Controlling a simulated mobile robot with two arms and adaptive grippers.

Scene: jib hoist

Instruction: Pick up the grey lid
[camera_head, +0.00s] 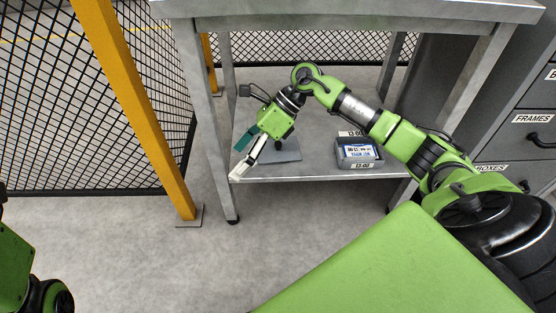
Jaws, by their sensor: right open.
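A flat grey plate, which looks like the grey lid (287,151), lies on the lower shelf of the metal table. Part of it is hidden behind my right gripper. My right gripper (241,159) is open above the front left part of the shelf, to the left of the lid. Its fingers point down and left, and I see nothing held between them. I cannot tell whether a finger touches the shelf. My left arm shows only as a green part at the lower left edge; its gripper is out of view.
A grey bin (358,154) with a blue and white label stands on the shelf right of the lid. The table top (350,9) covers the shelf from above. A yellow post (135,105) and mesh fence stand left, drawer cabinets (530,120) right. The floor in front is clear.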

